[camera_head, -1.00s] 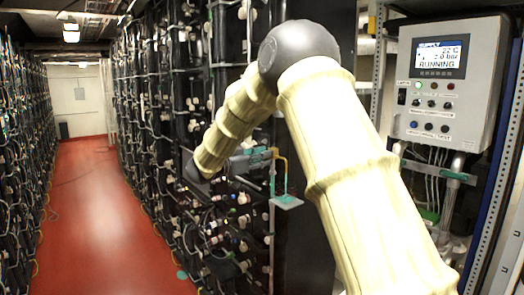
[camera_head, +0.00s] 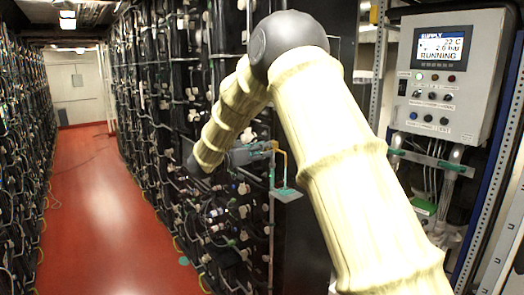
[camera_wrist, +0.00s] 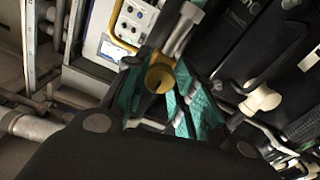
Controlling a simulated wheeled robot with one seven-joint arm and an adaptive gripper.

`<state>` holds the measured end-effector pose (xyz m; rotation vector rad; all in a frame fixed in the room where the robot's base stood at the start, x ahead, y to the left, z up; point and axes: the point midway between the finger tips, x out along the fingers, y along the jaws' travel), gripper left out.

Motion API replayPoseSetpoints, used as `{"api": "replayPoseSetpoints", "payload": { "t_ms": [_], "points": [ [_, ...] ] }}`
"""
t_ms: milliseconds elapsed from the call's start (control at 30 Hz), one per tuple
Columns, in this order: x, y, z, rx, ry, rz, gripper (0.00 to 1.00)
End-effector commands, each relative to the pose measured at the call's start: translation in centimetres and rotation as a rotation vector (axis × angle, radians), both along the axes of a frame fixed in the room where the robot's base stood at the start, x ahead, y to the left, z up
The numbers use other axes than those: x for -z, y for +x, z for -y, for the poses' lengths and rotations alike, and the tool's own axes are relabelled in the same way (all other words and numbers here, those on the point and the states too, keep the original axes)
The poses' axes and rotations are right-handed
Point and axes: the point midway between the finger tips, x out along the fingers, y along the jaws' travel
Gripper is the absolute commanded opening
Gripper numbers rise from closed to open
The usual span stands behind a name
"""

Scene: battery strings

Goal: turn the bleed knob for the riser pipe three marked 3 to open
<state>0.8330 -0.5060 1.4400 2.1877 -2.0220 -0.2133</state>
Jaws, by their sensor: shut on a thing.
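A round yellow knob (camera_wrist: 160,76) with a dark slot sits between the teal fingers of my gripper (camera_wrist: 161,95) in the wrist view. The fingers are shut on it, one on each side. A grey metal stem (camera_wrist: 182,28) shows just beyond the knob. In the head view my gripper (camera_head: 262,150) reaches right from the end of my arm to the front of the dark rack, beside a thin yellow piece (camera_head: 283,160). I cannot make out the knob itself there. No mark 3 is readable in either view, and I cannot tell how far the knob is turned.
A grey control box (camera_head: 447,75) at the right has a lit display reading "SUPPLY" and "RUNNING". Dark battery racks (camera_head: 160,110) with cables and pale fittings line both sides. A white pipe fitting (camera_wrist: 262,99) is right of the knob.

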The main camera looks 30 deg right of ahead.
Motion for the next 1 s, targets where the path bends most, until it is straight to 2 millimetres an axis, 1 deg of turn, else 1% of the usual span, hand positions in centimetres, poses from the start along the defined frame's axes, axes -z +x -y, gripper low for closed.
{"api": "replayPoseSetpoints", "payload": {
  "t_ms": [33,100,133,233,267,833,933,1000],
  "points": [
    [0.5,-0.1,-0.1,0.000,0.005,-0.007,0.02],
    [0.6,-0.1,-0.1,0.000,0.005,-0.007,0.02],
    [0.6,-0.1,-0.1,0.000,0.005,-0.007,0.28],
    [0.6,-0.1,-0.1,0.000,0.005,-0.007,0.46],
    [0.6,-0.1,-0.1,0.000,0.005,-0.007,0.49],
    [0.5,0.2,-0.5,-0.007,0.004,-0.004,0.49],
    [0.5,0.1,-1.2,-0.008,0.004,-0.004,0.49],
    [0.5,0.1,-2.1,-0.009,0.005,-0.004,0.49]
  ]
}}
